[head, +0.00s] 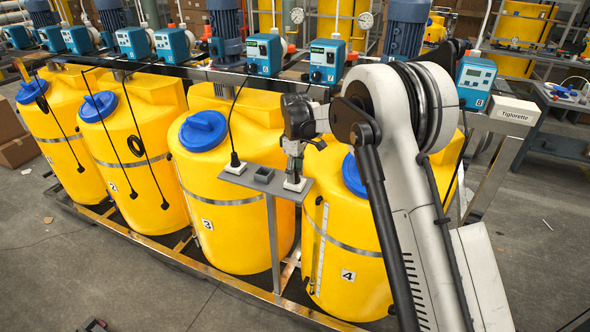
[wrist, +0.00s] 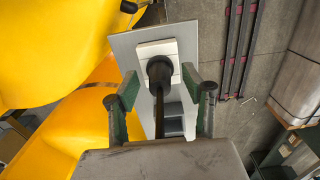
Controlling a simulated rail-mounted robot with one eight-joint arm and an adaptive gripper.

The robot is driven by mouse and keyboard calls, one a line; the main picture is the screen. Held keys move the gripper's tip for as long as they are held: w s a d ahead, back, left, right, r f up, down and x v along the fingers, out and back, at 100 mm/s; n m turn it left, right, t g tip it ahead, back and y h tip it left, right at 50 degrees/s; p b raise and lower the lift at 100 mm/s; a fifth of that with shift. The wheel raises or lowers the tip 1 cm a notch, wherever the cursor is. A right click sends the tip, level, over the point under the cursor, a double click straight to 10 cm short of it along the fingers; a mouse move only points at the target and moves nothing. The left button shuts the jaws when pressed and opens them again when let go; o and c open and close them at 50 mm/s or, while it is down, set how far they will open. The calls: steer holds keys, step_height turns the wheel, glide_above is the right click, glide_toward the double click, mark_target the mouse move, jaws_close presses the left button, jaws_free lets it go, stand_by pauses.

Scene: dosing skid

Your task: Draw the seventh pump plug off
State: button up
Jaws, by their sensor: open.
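A black plug (wrist: 160,70) stands in a white socket (wrist: 148,50) at one end of a grey shelf in the wrist view. Its dark cable runs from it towards the camera. My gripper (wrist: 159,84) is open, with a green-padded finger on each side of the plug and a visible gap at each side. In the head view my gripper (head: 294,168) is over the right end of the shelf and hides the plug; the white socket (head: 295,184) shows beneath. The pump labelled 7 (head: 327,62) is a blue box on the rail behind. I cannot trace its cable to the plug.
Another black plug (head: 235,160) stands at the left end of the grey shelf (head: 270,187). A dark, empty-looking socket (head: 264,174) lies between. Yellow tanks (head: 235,235) stand close around the shelf. Several cables hang from the pumps at left.

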steer(key=shift+c, duration=0.5)
jaws_close()
steer(key=shift+r, duration=0.1)
steer(key=shift+r, duration=0.1)
steer(key=shift+r+p, duration=0.5)
steer(key=shift+r, duration=1.6)
